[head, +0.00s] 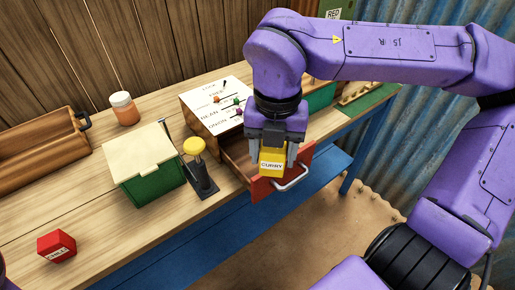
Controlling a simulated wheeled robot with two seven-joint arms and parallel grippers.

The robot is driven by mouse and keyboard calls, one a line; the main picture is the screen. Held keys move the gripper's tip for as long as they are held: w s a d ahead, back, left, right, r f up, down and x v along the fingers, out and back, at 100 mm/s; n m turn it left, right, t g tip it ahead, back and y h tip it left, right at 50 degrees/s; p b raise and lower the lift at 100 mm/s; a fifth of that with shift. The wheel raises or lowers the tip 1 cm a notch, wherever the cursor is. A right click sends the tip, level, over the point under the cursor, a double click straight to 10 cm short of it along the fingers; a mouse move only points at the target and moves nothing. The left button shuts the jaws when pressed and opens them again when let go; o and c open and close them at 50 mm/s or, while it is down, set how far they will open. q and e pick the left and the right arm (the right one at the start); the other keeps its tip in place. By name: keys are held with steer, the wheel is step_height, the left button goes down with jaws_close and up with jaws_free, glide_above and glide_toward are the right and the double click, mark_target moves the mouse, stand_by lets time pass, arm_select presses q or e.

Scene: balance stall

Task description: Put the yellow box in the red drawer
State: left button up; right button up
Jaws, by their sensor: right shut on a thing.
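The yellow box (272,163), labelled CURRY, is upright between the fingers of my right gripper (273,152), which is shut on it. The red drawer (264,190) is pulled out from under the cream panel on the bench, and its silver handle faces the front. The gripper and box are over the drawer's front end. The box hides part of the drawer's inside, so I cannot tell whether it touches the drawer. My left gripper is out of view.
A black stand with a yellow knob (194,146) is close left of the drawer. Farther left are a green box with a cream lid (137,155), an orange jar (124,109), a wooden tray (40,150) and a red box (56,246). The front left bench is mostly clear.

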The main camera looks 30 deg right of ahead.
steer(key=w+d+f, duration=0.4)
steer(key=w, duration=0.3)
steer(key=shift+w+d+f, duration=0.2)
steer(key=shift+f, duration=0.1)
steer(key=w+f, duration=0.1)
steer(key=w+d+f, duration=0.1)
steer(key=f, duration=0.1)
steer(key=w+f, duration=0.1)
steer(key=shift+w+d+f, duration=0.15)
steer(key=shift+d, duration=0.15)
steer(key=f, duration=0.2)
steer(key=shift+w+f, duration=0.2)
steer(key=shift+f, duration=0.6)
